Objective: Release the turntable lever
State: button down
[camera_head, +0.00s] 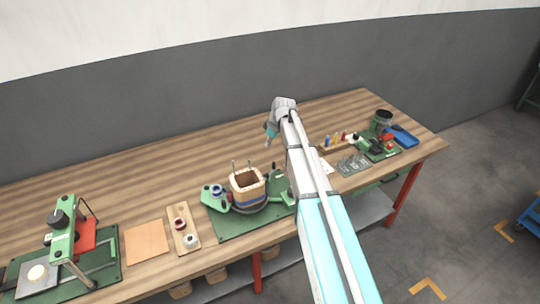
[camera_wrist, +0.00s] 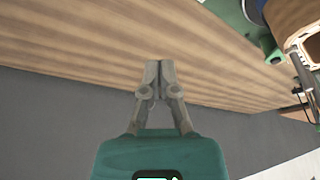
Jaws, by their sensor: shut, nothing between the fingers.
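The turntable (camera_head: 250,209) stands on a green base plate (camera_head: 228,229) near the middle of the bench. It carries a square brown coil (camera_head: 247,181) with upright rods beside it. Green parts stick out at its left and right; I cannot tell which part is the lever. The coil also shows cut off at the upper right of the wrist view (camera_wrist: 292,22). My gripper (camera_head: 269,138) is above the bench, behind and to the right of the coil, apart from it. In the wrist view its fingertips (camera_wrist: 159,66) are together and empty, over bare wood.
A small wooden board (camera_head: 183,229) with spools and a green press (camera_head: 62,240) are at the left. A green fixture (camera_head: 376,146) and a blue tray (camera_head: 402,136) are at the right. The bench's back strip is mostly clear; a grey wall (camera_head: 150,105) stands behind.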

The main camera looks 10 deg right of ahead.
jog(key=shift+f, duration=0.15)
jog(key=b+x, duration=0.9)
jog(key=x, duration=0.1)
jog(key=shift+b, duration=0.3)
jog(key=shift+s+d+r, duration=0.2)
jog(key=shift+s+d, duration=1.1)
jog(key=shift+d, duration=0.3)
jog(key=shift+d, duration=0.1)
jog(key=shift+d, duration=0.2)
